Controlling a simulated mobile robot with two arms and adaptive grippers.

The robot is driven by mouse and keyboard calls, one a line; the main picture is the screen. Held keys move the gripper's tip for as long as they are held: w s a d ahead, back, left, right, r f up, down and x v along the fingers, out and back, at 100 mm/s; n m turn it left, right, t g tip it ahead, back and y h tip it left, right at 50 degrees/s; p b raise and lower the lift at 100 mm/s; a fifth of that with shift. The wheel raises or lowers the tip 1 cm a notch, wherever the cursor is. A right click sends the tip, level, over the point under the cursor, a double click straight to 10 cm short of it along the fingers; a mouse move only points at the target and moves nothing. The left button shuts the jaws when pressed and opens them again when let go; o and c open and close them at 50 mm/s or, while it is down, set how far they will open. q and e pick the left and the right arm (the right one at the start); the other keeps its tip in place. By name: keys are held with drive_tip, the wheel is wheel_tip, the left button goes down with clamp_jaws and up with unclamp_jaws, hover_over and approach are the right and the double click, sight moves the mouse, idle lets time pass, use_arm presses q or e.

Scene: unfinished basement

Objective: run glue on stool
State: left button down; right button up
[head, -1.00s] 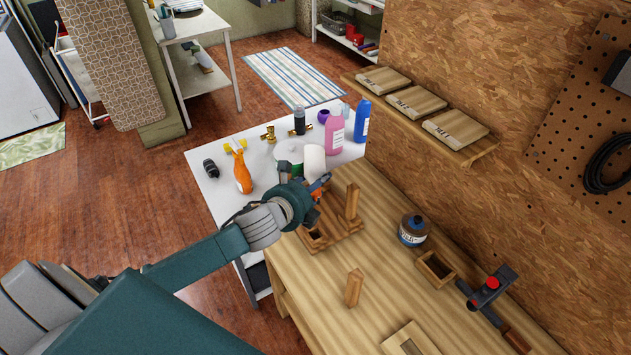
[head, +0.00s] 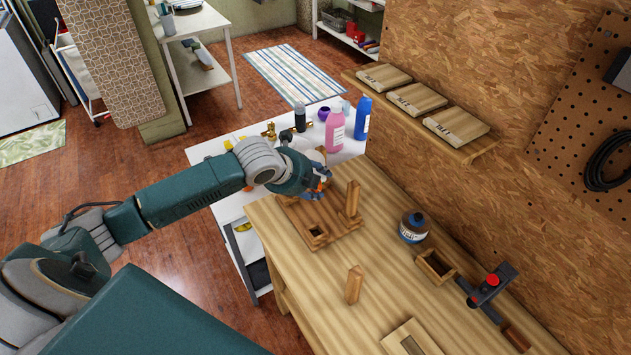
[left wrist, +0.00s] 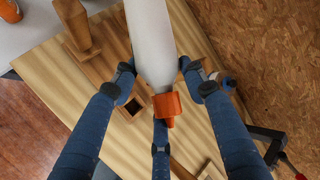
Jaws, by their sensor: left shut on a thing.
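My left gripper (head: 318,188) is shut on a glue bottle, white with an orange cap. In the left wrist view the glue bottle (left wrist: 150,40) lies between the fingers (left wrist: 158,82), its orange nozzle pointing down the picture. The wooden stool part (head: 345,222) lies on the workbench just below the gripper. It has a square socket near its front corner and one leg (head: 352,198) standing upright on it. The gripper hides its far left part. A separate wooden leg (head: 354,285) stands on the bench nearer to me. My right gripper is out of view.
Pink (head: 335,130) and blue (head: 363,118) bottles stand on the white table behind. An OSB wall bounds the right side.

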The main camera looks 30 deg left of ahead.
use_arm(q)
drive_tip(key=g, duration=0.1)
drive_tip(key=g+h, duration=0.1)
drive_tip(key=shift+w+a+r+n+g, duration=0.15)
drive_tip(key=shift+w+n+g, duration=0.1)
drive_tip(key=shift+n+g, duration=0.15)
drive_tip(key=n+g+h, duration=0.1)
drive_tip(key=g+h, duration=0.1)
drive_tip(key=g, duration=0.1)
drive_tip(key=shift+s, duration=0.1)
drive_tip(key=shift+g, duration=0.3)
drive_tip(key=shift+s+d, duration=0.1)
drive_tip(key=shift+d, duration=0.1)
